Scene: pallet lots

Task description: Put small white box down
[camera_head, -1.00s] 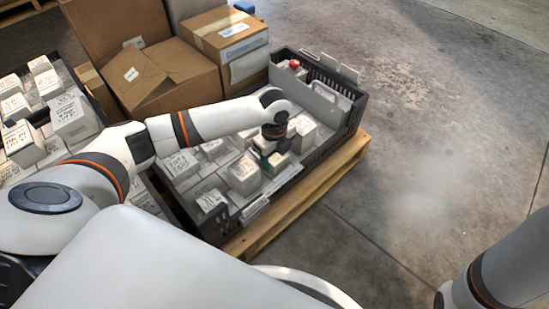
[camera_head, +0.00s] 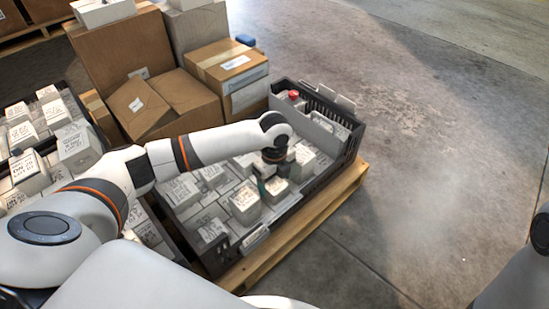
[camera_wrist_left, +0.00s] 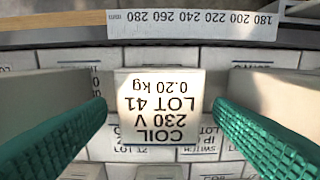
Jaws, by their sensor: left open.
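A small white box (camera_wrist_left: 158,105) printed "COIL LOT 41 230 V 0.20 kg" sits in the middle of the left wrist view. My left gripper (camera_wrist_left: 160,118) is open, with one green finger on each side of it and a visible gap to both. In the head view, the left gripper (camera_head: 271,172) points down into a dark crate (camera_head: 342,162) and partly hides the boxes below it. A small white box (camera_head: 278,187) shows right beside its green finger there. The right gripper is out of view.
The crate stands on a wooden pallet (camera_head: 292,232) and holds many similar white boxes and a red-topped item (camera_head: 293,94). Brown cartons (camera_head: 185,100) stand behind my left arm. Another lot of white boxes (camera_head: 30,170) is at the left. The floor at right is clear.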

